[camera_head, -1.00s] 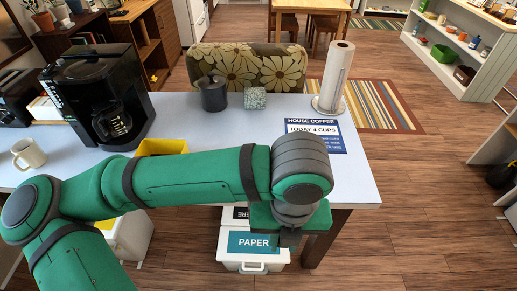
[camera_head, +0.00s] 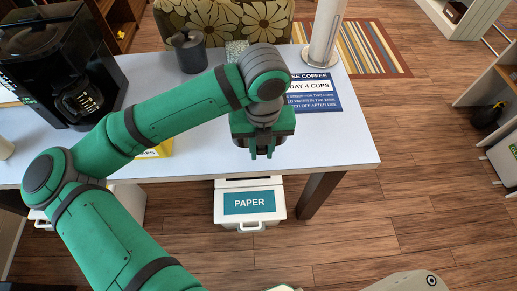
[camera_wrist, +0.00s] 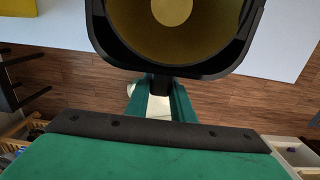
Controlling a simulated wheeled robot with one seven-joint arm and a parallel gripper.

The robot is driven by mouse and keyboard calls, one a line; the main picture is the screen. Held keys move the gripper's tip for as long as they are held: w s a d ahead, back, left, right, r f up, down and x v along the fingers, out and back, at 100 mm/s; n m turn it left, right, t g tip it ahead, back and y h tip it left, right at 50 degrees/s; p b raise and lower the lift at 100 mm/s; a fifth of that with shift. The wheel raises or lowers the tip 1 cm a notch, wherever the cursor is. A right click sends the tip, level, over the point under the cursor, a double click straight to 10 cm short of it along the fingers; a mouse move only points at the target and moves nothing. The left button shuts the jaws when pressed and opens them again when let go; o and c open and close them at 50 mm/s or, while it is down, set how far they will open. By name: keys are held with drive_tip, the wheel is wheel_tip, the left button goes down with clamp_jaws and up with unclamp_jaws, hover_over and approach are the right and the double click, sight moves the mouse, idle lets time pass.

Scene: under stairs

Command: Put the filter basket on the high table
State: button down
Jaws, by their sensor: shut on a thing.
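The filter basket (camera_wrist: 172,58), with a black rim and a golden-brown inside, fills the top of the wrist view. My gripper (camera_wrist: 157,105) is shut on its black handle, and the bowl opens toward the wrist camera. In the head view my gripper (camera_head: 262,152) is over the front part of a pale-topped table (camera_head: 335,150), fingers toward the front edge. The basket is mostly hidden there behind my gripper. I cannot tell its height above the tabletop.
On the table are a black coffee maker (camera_head: 68,65), a dark canister (camera_head: 189,52), a paper towel roll (camera_head: 326,35), a blue-and-white coffee sign (camera_head: 318,97) and a yellow object (camera_head: 155,150). A PAPER bin (camera_head: 249,203) stands below the front edge. The right front tabletop is clear.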

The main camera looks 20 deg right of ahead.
drive_tip(key=w+f, duration=0.2)
drive_tip(key=f, duration=0.1)
drive_tip(key=w+f, duration=0.1)
drive_tip(key=f, duration=0.1)
drive_tip(key=shift+w+d, duration=0.3)
drive_tip(key=shift+d, duration=0.05)
drive_tip(key=shift+w+f, duration=0.2)
drive_tip(key=shift+f, duration=0.75)
drive_tip(key=shift+w+f, duration=0.15)
drive_tip(key=shift+f, duration=0.75)
drive_tip(key=shift+f, duration=0.15)
drive_tip(key=c, duration=1.5)
unclamp_jaws()
drive_tip(key=shift+c, duration=0.2)
